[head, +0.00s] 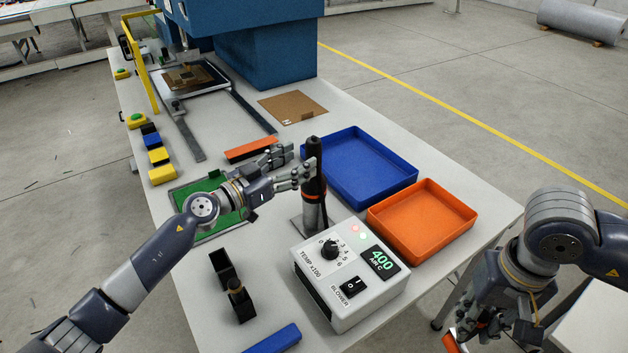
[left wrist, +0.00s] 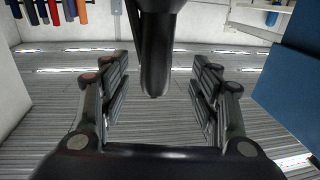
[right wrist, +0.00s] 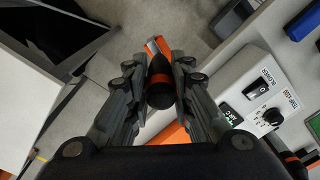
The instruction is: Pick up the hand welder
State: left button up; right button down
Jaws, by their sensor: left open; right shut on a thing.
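The hand welder (head: 314,205), a black upright tool with an orange ring, stands on the table behind the control box. My left gripper (head: 301,164) is open at its upper part, with one finger overlapping it in the head view. In the left wrist view a black rounded body (left wrist: 155,65) reaches down between the open fingers (left wrist: 155,95). My right gripper (head: 485,325) is low at the right, off the table's edge. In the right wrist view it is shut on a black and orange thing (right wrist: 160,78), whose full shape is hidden.
The white control box (head: 345,290) reads 400. A blue tray (head: 395,188) and an orange tray (head: 452,232) lie to the right. A green board (head: 190,192) is under my left arm. Black holders (head: 242,307) and a blue block (head: 272,340) are at the front.

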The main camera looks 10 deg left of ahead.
aim_at(307, 158)
pick_arm(q)
jog(key=shift+d+f+x, duration=0.1)
jog(key=shift+f+x, duration=0.05)
jog(key=shift+x, duration=1.2)
jog(key=shift+d+f+x, duration=0.15)
jog(key=shift+x, duration=1.25)
jog(key=shift+s+a, duration=0.1)
jog(key=shift+s, duration=0.2)
grip_shut()
jog(key=shift+w+r, duration=0.15)
jog(key=shift+r, duration=0.05)
